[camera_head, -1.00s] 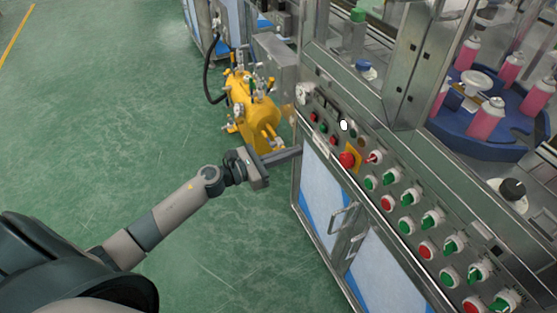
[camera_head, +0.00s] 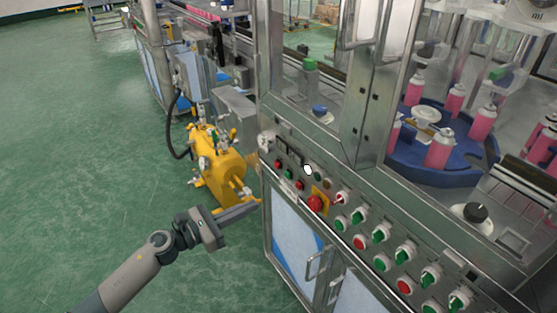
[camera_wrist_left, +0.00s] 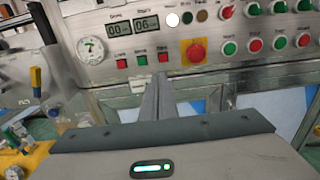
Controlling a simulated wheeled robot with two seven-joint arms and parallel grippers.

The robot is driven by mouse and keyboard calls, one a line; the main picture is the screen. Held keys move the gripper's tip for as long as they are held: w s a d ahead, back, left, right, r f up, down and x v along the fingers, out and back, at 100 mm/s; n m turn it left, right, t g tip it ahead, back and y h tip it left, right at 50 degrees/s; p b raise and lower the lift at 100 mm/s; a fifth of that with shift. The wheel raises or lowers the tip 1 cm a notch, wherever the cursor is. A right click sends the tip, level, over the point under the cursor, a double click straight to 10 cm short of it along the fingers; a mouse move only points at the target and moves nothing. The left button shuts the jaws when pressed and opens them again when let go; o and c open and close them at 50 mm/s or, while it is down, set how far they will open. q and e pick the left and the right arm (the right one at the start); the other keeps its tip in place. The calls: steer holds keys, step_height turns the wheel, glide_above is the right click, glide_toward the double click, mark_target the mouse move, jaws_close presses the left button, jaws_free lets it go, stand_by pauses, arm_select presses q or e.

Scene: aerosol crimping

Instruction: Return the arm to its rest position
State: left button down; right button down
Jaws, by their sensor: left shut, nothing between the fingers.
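My left arm comes in from the lower left in the head view. Its gripper (camera_head: 252,207) is shut and empty, with the fingertips close to the left front edge of the machine's control panel (camera_head: 330,206). In the left wrist view the shut fingers (camera_wrist_left: 158,90) point at the panel below the red emergency button (camera_wrist_left: 194,50). I cannot tell whether the fingertips touch the machine. My right gripper is not in view.
A yellow tank (camera_head: 222,172) with valves stands on the floor just behind the gripper. A blue rotary table (camera_head: 470,172) with pink cans is inside the machine on the right. Green floor (camera_head: 70,180) is clear on the left.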

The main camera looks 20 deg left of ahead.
arm_select(q)
steer(key=s+a+f+n+g+y+p, duration=0.1)
steer(key=s+f+n+y, duration=0.4)
steer(key=f+n, duration=0.9)
steer(key=s+a+f+n+y+p, duration=0.1)
steer(key=s+f+n+y, duration=0.3)
steer(key=f+n, duration=0.95)
steer(key=s+d+f+n+g, duration=0.4)
steer(key=s+f+n, duration=0.3)
steer(key=s+f, duration=0.2)
steer(key=s+d+f+n+g, duration=0.3)
steer(key=s+d+f+n, duration=0.3)
steer(key=s+f, duration=0.4)
steer(key=s+n+p, duration=0.1)
steer(key=s, duration=0.3)
steer(key=shift+s+g+y, duration=0.3)
steer(key=shift+g+y, duration=0.1)
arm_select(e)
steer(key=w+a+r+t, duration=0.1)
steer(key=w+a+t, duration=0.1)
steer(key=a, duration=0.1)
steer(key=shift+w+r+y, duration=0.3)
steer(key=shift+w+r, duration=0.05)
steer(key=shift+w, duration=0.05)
arm_select(q)
steer(key=shift+d, duration=0.1)
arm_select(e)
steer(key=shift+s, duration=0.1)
